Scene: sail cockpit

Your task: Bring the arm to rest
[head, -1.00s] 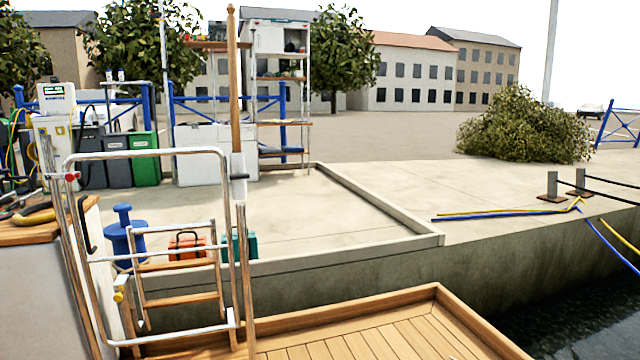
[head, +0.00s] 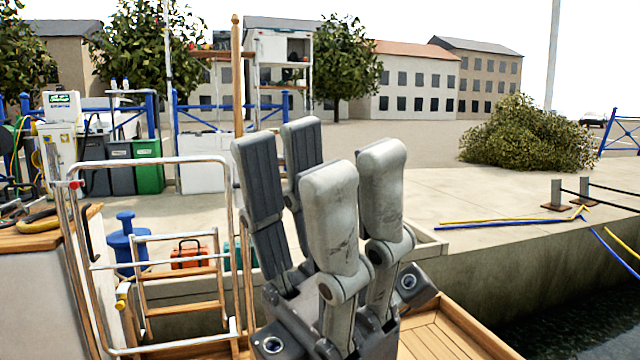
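My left gripper (head: 316,150) stands large and close in the middle of the head view, with its fingers pointing up. The dark ribbed pads of its far fingers face me, and the pale backs of its near fingers are turned towards me. A gap shows between the two sides and I see nothing held there, so it is open and empty. It hides part of the quay and the wooden deck behind it. My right gripper is not in view.
A steel rail gate (head: 150,158) and a small ladder (head: 182,308) stand at the left, beside a wooden post (head: 237,80). An orange toolbox (head: 190,254) and a blue bollard (head: 125,243) are behind them. The wooden deck (head: 440,338) lies below, with water at the right.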

